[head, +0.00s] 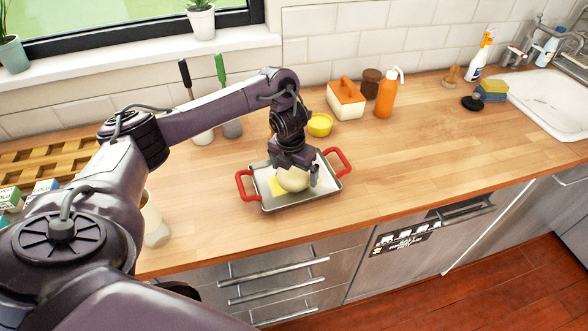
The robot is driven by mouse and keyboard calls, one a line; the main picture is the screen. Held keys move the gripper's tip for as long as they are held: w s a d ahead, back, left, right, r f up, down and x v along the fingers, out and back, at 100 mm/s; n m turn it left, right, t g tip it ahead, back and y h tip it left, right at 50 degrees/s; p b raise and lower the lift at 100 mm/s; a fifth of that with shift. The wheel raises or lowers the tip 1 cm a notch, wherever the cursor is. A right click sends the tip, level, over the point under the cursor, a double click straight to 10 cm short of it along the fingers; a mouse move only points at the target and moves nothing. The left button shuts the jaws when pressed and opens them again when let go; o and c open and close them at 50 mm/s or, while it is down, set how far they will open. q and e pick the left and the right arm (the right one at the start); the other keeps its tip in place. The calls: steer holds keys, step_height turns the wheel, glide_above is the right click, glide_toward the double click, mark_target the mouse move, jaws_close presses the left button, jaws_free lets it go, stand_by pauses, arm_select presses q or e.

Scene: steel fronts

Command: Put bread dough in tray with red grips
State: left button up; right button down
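The tray with red grips (296,202) is a shallow metal tray on the wooden counter, with a red handle at its left and right ends. The pale, round bread dough (292,180) is low over the tray's middle, inside its outline; I cannot tell whether it rests on the tray floor. My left gripper (294,177) points down over the tray, right at the dough. One finger shows close against the dough's right side; the other is not clearly seen, so its grip is unclear. My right gripper is out of view.
A wooden rack (60,155) is at the left, a sink (550,105) at the right. The counter right of the tray is clear.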

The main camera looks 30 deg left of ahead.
mark_target(291, 172)
arm_select(q)
steer(key=shift+r+p, duration=0.35)
steer(key=shift+r, duration=0.15)
step_height(291, 172, up, 11)
steer(key=s+p, duration=0.1)
steer(key=p, duration=0.3)
steer(key=shift+s+r, duration=0.15)
steer(key=shift+s, duration=0.1)
